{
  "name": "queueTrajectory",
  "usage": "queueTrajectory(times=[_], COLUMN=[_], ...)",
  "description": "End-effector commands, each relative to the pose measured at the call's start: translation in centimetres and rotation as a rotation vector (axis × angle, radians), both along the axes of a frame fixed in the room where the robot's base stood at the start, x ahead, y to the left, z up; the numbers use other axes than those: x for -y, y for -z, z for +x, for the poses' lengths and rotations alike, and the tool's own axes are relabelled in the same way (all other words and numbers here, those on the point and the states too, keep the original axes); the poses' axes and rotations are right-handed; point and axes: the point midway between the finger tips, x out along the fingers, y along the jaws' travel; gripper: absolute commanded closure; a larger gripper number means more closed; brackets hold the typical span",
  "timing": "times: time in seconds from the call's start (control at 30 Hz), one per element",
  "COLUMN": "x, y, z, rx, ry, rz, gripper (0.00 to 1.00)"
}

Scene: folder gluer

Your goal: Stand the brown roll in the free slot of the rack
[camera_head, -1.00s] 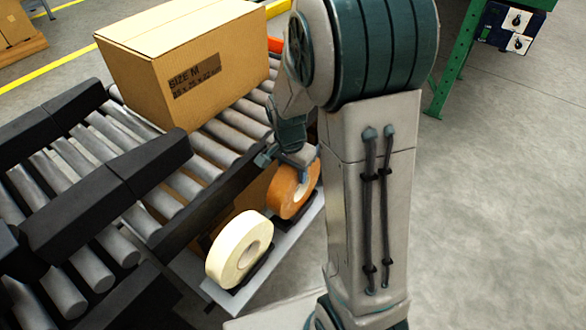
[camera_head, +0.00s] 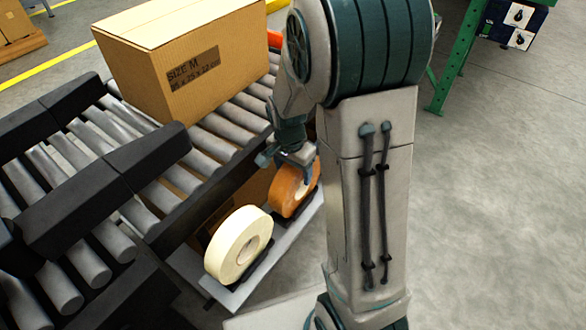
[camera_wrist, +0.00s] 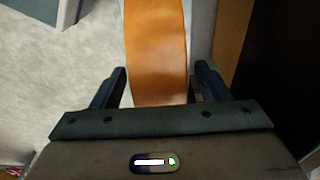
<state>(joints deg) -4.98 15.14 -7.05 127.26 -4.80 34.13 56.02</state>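The brown roll (camera_head: 287,194) stands upright in a dark holder on a grey rack (camera_head: 226,299) beside the conveyor. A cream-white roll (camera_head: 228,248) stands in the nearer holder of the same rack. My gripper (camera_head: 296,171) is over the top of the brown roll, pointing down. In the wrist view, my gripper (camera_wrist: 160,80) has one finger on each side of the brown roll (camera_wrist: 155,50), with a narrow gap at the right finger. Contact at the left finger is hard to tell. The roll's far lower part is hidden.
A roller conveyor (camera_head: 212,145) with black side guards runs along the rack's left side. A large cardboard box (camera_head: 150,80) sits on it. A green frame (camera_head: 457,65) stands at upper right. The floor (camera_head: 500,210) on the right is clear.

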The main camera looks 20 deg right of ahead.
Motion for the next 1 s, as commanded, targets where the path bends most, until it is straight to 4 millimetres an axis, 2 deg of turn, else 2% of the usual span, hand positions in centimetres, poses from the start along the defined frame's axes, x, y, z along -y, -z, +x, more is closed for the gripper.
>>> queueTrajectory(times=[0.2,0.33,0.8,1.0], x=[0.0,-0.1,-0.9,-1.1], y=[0.1,-0.9,-11.0,-13.3], z=[-0.1,-0.1,-0.6,-0.8], rx=[-0.005,-0.003,0.001,0.000], ry=[0.000,0.000,-0.001,0.000], rz=[0.000,0.000,0.000,0.000], gripper=[0.31,0.31,0.31,0.31])
